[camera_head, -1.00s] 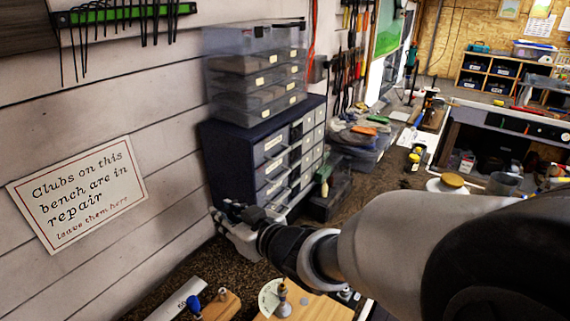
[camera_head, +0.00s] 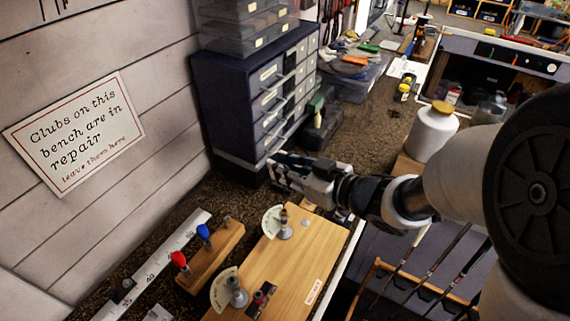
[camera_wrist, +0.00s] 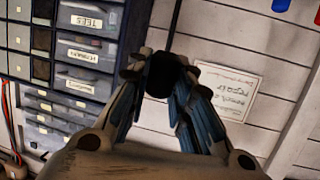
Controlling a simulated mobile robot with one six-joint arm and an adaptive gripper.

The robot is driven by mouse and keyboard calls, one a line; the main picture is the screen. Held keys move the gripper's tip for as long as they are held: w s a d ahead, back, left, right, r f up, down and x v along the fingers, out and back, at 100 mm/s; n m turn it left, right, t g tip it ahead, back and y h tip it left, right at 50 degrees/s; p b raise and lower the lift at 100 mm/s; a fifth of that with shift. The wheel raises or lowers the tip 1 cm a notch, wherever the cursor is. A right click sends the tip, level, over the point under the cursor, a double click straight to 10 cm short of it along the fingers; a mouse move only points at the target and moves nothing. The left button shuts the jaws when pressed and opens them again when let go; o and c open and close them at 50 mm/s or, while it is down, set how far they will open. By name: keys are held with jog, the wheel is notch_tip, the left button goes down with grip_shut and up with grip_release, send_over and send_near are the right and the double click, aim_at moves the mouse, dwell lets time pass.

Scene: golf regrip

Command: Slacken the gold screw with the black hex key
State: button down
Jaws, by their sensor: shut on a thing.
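My gripper (camera_head: 280,168) is raised above the far part of the bench, fingers pointing left. In the wrist view my gripper (camera_wrist: 163,80) is shut on a black handle, taken as the black hex key (camera_wrist: 164,72), with a thin dark shaft running up to the picture's top edge. In the head view the key cannot be made out. The gold screw (camera_head: 284,214) appears as a small brass-coloured top on a grey post, beside a pale dial, on the wooden board (camera_head: 285,262). My gripper is above and beyond it, apart from it.
A wooden block (camera_head: 208,262) holds a red-handled (camera_head: 179,260) and a blue-handled tool (camera_head: 204,232). A second post with a dial (camera_head: 237,291) stands nearer on the board. A drawer cabinet (camera_head: 235,100) is close behind my gripper; a white jar (camera_head: 432,132) stands right.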

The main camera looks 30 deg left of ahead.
jog(key=shift+f+b, duration=2.3)
jog(key=shift+f, duration=0.6)
jog(key=shift+f+b, duration=0.5)
jog(key=shift+f, duration=0.45)
jog(key=c, duration=1.3)
grip_release()
jog(key=shift+c, duration=0.2)
jog(key=v, duration=1.2)
jog(key=shift+d, duration=0.1)
